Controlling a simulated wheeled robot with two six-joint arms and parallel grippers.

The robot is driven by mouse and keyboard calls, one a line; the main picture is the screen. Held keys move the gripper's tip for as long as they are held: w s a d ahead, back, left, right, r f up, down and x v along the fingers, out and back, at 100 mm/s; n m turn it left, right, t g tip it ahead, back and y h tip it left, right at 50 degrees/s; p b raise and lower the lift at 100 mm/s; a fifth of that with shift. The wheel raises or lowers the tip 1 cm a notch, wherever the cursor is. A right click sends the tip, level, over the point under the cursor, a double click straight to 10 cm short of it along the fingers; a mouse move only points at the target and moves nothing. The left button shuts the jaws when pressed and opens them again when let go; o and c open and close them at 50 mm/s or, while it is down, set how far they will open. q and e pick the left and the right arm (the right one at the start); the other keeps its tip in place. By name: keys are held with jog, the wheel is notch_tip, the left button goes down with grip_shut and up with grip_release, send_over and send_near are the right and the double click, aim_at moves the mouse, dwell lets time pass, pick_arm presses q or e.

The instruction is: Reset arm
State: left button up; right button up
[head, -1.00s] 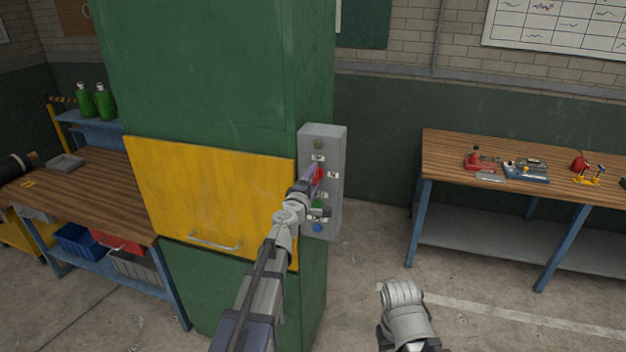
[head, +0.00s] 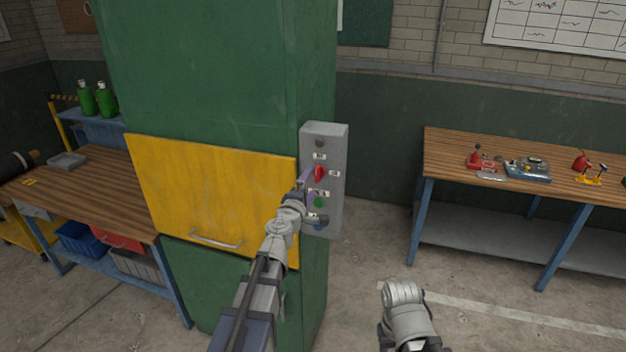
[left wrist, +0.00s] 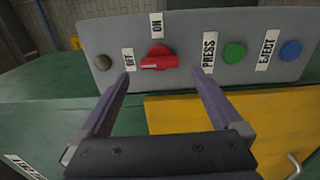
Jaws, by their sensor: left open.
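A grey control box (head: 338,145) is mounted on the green cabinet's right side. It carries a red rotary switch (head: 318,174), a green button (head: 318,202) and a blue button partly hidden by my gripper. In the left wrist view, the red switch (left wrist: 160,61) has OFF on its left and ON above; its handle lies roughly along the OFF direction. The green button (left wrist: 234,53) is by PRESS, the blue button (left wrist: 290,50) by EJECT. My left gripper (head: 311,199) is open and empty before the box; its fingertips (left wrist: 161,75) straddle the switch in the picture; contact is unclear.
A yellow panel with a handle (head: 215,200) is on the green cabinet (head: 215,80), beside the box. Floor (head: 365,250) between cabinet and right bench is clear.

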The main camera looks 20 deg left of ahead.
pick_arm(q)
jog(key=s, duration=0.3)
jog(key=shift+s+a, duration=0.1)
jog(key=shift+s, duration=0.25)
